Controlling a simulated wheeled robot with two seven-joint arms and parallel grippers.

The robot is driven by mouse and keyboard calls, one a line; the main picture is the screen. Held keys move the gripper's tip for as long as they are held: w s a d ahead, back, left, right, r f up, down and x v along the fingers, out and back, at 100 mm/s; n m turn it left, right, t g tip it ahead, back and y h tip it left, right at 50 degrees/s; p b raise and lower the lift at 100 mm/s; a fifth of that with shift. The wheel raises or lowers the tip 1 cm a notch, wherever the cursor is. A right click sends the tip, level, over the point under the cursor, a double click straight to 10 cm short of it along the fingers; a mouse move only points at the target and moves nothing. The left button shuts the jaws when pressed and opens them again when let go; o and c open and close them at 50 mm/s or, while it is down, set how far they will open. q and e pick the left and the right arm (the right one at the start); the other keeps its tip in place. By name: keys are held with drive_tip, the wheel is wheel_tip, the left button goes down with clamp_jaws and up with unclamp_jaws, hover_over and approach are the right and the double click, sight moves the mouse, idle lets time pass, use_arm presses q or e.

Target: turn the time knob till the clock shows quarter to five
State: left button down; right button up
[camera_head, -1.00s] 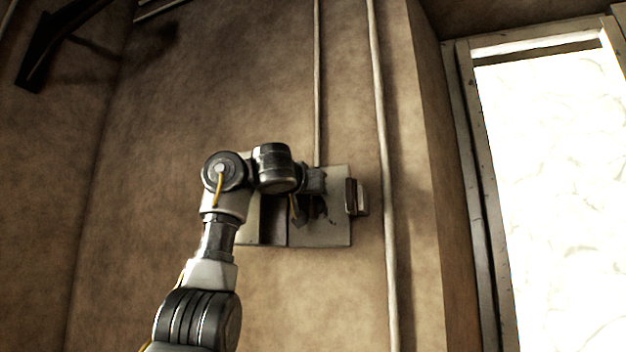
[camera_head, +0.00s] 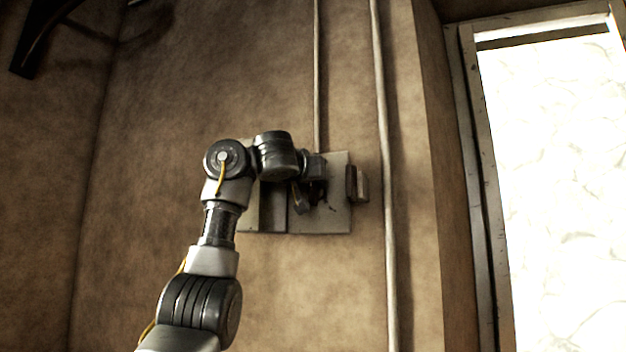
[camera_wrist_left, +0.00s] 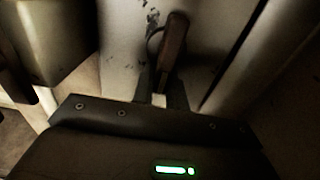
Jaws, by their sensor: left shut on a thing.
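My left gripper (camera_head: 308,196) is at the front of a pale metal wall panel (camera_head: 338,218). In the left wrist view its fingers (camera_wrist_left: 161,97) are closed around the lower end of a brown bar-shaped handle (camera_wrist_left: 174,45). The handle stands slightly tilted in front of a pale plate, with a dark ring-like edge beside it. I cannot tell whether this handle is the time knob. No clock face or hands can be made out. My arm and gripper hide part of the panel in the head view. My right gripper is not in view.
A small brown and pale block (camera_head: 357,184) sticks out at the panel's right edge. A vertical pipe (camera_head: 384,150) runs to its right, and a thinner one (camera_head: 317,80) runs above the panel. A bright window (camera_head: 555,180) is at far right. The wall below the panel is bare.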

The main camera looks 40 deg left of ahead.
sight(327, 187)
use_arm(q)
drive_tip(key=shift+w+f, duration=0.15)
drive_tip(key=shift+f, duration=0.15)
drive_tip(key=shift+w+d+f+m+b, duration=0.15)
drive_tip(key=shift+m+b, duration=0.1)
drive_tip(key=shift+m, duration=0.2)
drive_tip(key=shift+s+d+m+b, duration=0.1)
drive_tip(key=shift+m+b, duration=0.1)
drive_tip(key=shift+m, duration=0.25)
drive_tip(key=m, duration=0.2)
drive_tip(key=m+b, duration=0.1)
drive_tip(key=shift+w+d+f, duration=0.25)
drive_tip(key=shift+d, duration=0.1)
drive_tip(key=m, duration=0.2)
drive_tip(key=m+b, duration=0.1)
drive_tip(key=m, duration=0.1)
drive_tip(key=shift+w+d+f+m, duration=0.1)
drive_tip(key=shift+d+f+m, duration=0.1)
drive_tip(key=shift+d+m, duration=0.15)
drive_tip(key=shift+d+f+m, duration=0.1)
drive_tip(key=shift+d+m, duration=0.1)
drive_tip(key=shift+m, duration=0.85)
